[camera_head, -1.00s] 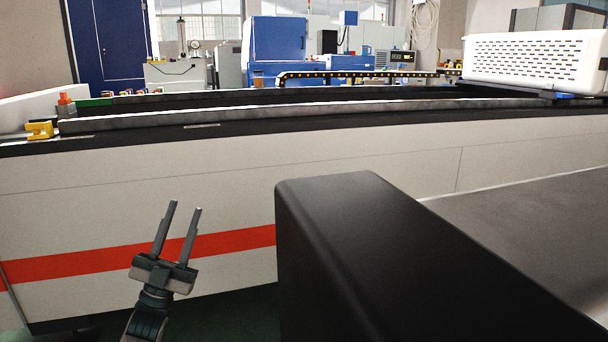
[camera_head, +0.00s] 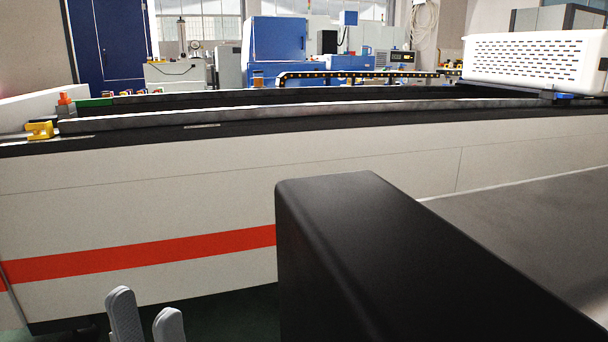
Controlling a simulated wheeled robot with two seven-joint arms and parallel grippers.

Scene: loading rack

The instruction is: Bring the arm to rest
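My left gripper (camera_head: 146,310) shows at the bottom left of the head view. Only its two grey fingers are in the picture; its body and arm are below the lower edge. The fingers stand apart with a gap between them and nothing in it. They are in front of the white panel with the red stripe (camera_head: 140,258) and touch nothing that I can see. My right gripper and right arm are not in view.
A large black block (camera_head: 350,230) fills the lower middle. A grey flat surface (camera_head: 530,230) lies right of it. A white perforated crate (camera_head: 535,62) sits at the back right. A yellow part (camera_head: 40,130) is on the panel's top edge. Dark floor shows beside my gripper.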

